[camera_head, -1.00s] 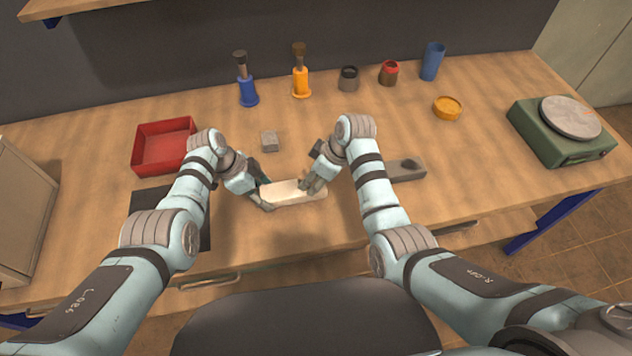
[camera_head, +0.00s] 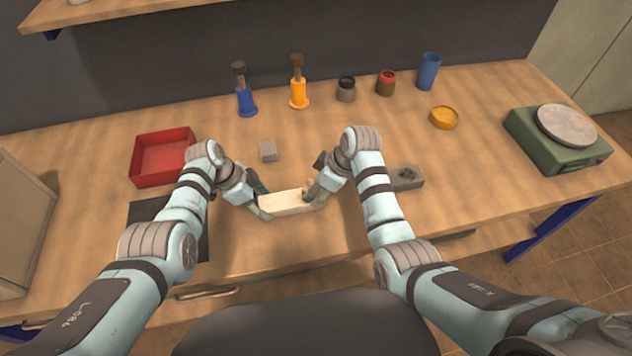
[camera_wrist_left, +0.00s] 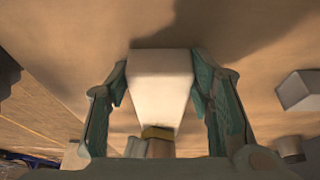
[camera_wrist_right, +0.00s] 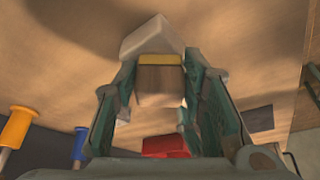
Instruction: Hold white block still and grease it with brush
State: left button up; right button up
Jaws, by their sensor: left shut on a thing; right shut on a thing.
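The white block (camera_head: 285,203) lies near the front middle of the table. My left gripper (camera_wrist_left: 160,85) is shut on it from the left, a finger along each side. My right gripper (camera_wrist_right: 158,80) is shut on a brush with a brown wooden body (camera_wrist_right: 158,98) and a yellow band. The brush is at the block's right end; whether its tip touches the block I cannot tell. In the head view my left gripper (camera_head: 262,206) and right gripper (camera_head: 313,196) are close together, and the right one mostly hides the brush.
A small grey block (camera_head: 268,151) stands behind the white block. A red tray (camera_head: 163,158) and dark mat are left. Blue (camera_head: 246,102) and orange (camera_head: 299,94) holders, small jars and a blue cup (camera_head: 429,72) stand at the back. A grey recessed block (camera_head: 406,178) and green scale (camera_head: 555,140) are right.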

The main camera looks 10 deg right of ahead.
jog(key=shift+s+d, duration=0.1)
jog(key=shift+s, duration=1.2)
jog(key=shift+w+a, duration=0.15)
jog(key=shift+w, duration=1.45)
jog(key=shift+w+a, duration=0.1)
jog(key=shift+w, duration=1.45)
jog(key=shift+r, duration=2.95)
notch_tip(320, 180, up, 3)
